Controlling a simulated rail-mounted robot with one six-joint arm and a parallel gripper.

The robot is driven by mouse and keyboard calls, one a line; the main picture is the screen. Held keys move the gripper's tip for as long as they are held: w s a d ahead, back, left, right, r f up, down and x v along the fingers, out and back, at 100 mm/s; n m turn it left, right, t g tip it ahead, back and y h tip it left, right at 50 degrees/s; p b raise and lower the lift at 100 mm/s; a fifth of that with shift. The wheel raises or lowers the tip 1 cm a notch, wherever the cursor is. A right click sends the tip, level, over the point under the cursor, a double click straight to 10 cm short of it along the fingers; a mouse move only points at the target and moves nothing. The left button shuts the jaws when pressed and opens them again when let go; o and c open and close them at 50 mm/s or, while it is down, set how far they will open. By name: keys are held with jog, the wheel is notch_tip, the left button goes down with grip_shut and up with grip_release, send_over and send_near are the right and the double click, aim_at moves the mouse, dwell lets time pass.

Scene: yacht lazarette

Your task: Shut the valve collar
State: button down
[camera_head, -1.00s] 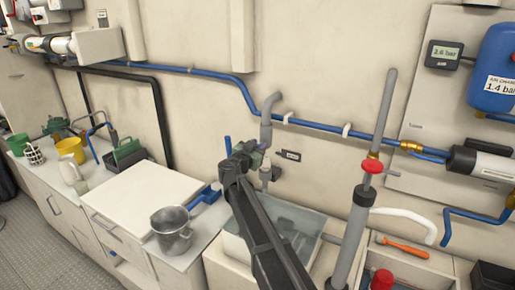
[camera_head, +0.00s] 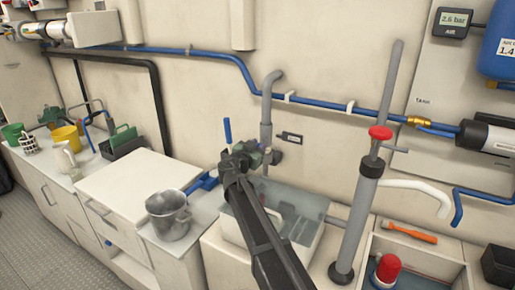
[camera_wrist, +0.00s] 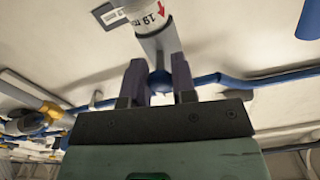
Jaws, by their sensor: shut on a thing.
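A grey bent pipe (camera_head: 267,110) comes down the wall to a valve fitting, mostly hidden behind my gripper (camera_head: 243,158). A blue lever (camera_head: 227,131) stands upright just left of my gripper. In the wrist view, the two fingers of my gripper (camera_wrist: 160,82) are close together on either side of a rounded blue part (camera_wrist: 160,85), and they are shut on it. A grey stem with a white band (camera_wrist: 148,22), marked with "19" and a red arrow, rises beyond it. I cannot tell which part is the collar or how far it is turned.
A clear-sided basin (camera_head: 300,215) sits below my gripper. A grey hand pump with a red collar (camera_head: 380,133) stands to the right. A metal pot (camera_head: 168,213) is on the left counter. An orange-handled tool (camera_head: 410,232) lies at the right. A blue pipe (camera_head: 330,106) runs along the wall.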

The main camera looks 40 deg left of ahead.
jog(key=c, duration=0.9)
grip_release()
jog(key=s, duration=0.3)
jog(key=s+d, duration=0.1)
jog(key=s, duration=0.3)
jog(key=s+d, duration=0.1)
jog(key=s, duration=0.2)
jog(key=shift+s, duration=0.3)
